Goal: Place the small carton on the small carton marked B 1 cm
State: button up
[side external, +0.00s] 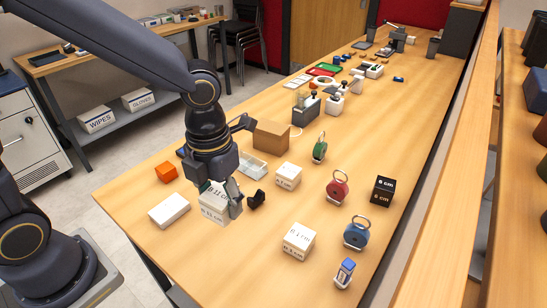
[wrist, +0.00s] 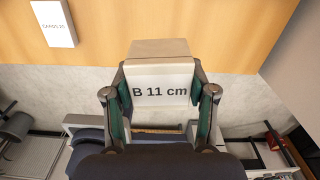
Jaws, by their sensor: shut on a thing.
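My gripper (side external: 222,192) is shut on a white carton (side external: 212,207), whose face reads "B 11 cm" in the wrist view (wrist: 160,92). One finger of my gripper (wrist: 160,110) lies along each side of it. In the side view the carton hangs at the near left of the table; its clearance from the top is hard to judge. Another small white carton (side external: 298,241) stands to the right, near the front, with lettering too small to read surely. A third white carton (side external: 289,176) stands farther back, its print also unclear.
A flat white box (side external: 170,210) and an orange block (side external: 166,172) lie left of my gripper. A black holder (side external: 257,200) and a clear tray (side external: 250,165) are close to its right. Tape rolls, including a red one (side external: 338,188), and a black cube (side external: 384,191) stand farther right.

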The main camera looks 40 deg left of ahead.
jog(key=d+r+m, duration=0.1)
jog(key=d+r, duration=0.1)
jog(key=d, duration=0.3)
send_over(300, 235)
jog(key=f, duration=0.8)
jog(key=shift+s+a+f, duration=0.1)
jog(key=shift+s+f, duration=0.2)
jog(key=shift+s, duration=0.1)
jog(key=shift+w+f, duration=0.3)
jog(key=shift+f, duration=0.15)
jog(key=shift+w+f, duration=0.1)
jog(key=shift+f, duration=1.5)
jog(key=shift+f, duration=0.15)
jog(key=o, duration=1.2)
